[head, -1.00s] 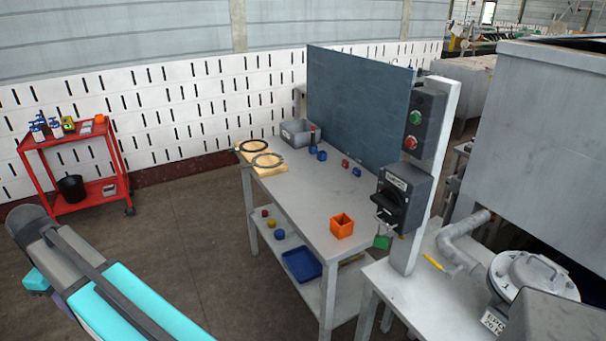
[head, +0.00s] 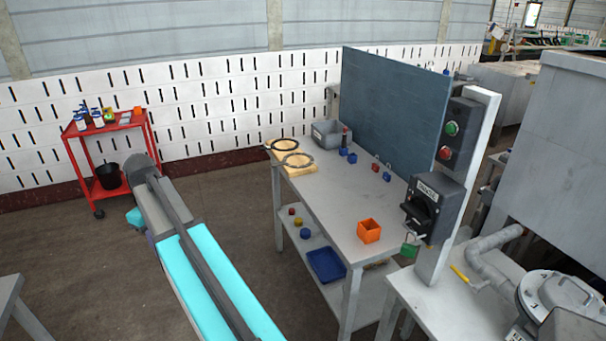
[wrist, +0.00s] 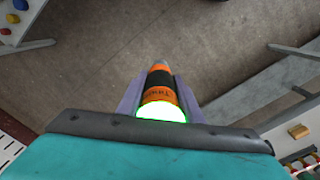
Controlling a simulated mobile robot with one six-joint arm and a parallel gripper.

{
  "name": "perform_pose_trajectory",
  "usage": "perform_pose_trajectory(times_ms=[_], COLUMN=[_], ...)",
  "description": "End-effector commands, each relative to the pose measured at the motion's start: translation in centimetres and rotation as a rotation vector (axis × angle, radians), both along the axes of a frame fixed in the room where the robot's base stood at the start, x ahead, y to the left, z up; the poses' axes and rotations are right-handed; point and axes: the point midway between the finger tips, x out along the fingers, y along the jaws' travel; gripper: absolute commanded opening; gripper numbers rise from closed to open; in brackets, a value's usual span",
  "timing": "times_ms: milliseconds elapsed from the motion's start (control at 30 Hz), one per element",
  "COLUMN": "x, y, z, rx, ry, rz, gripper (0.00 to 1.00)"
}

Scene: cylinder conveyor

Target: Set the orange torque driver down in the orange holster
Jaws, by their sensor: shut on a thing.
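My gripper (wrist: 160,98) is shut on the orange torque driver (wrist: 159,97), which has a black band and shows between the fingers in the wrist view. Floor lies below it there. In the head view my arm reaches out at the lower left, left of the workbench, and hides the driver. The orange holster (head: 369,231) is a square, open-topped box on the near right part of the workbench top. My gripper is apart from it.
The grey workbench (head: 330,205) also bears a grey bin (head: 328,133), ring plates on wood (head: 293,160) and small blue and red parts. A black switch box (head: 429,208) on a post stands right of the holster. A red cart (head: 82,160) stands behind my arm.

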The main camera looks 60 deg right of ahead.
Motion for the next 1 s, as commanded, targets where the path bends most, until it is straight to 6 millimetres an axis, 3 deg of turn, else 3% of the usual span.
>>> perform_pose_trajectory(times_ms=[100,467,1000], x=[-0.6,-3.9,-11.9], y=[-3.7,-13.9,-28.2], z=[0.8,2.4,4.9], rx=[0.000,-0.001,-0.001], ry=[-0.001,0.000,0.000], rz=[-0.067,-0.256,-0.541], gripper=[0.00,0.00,0.00])
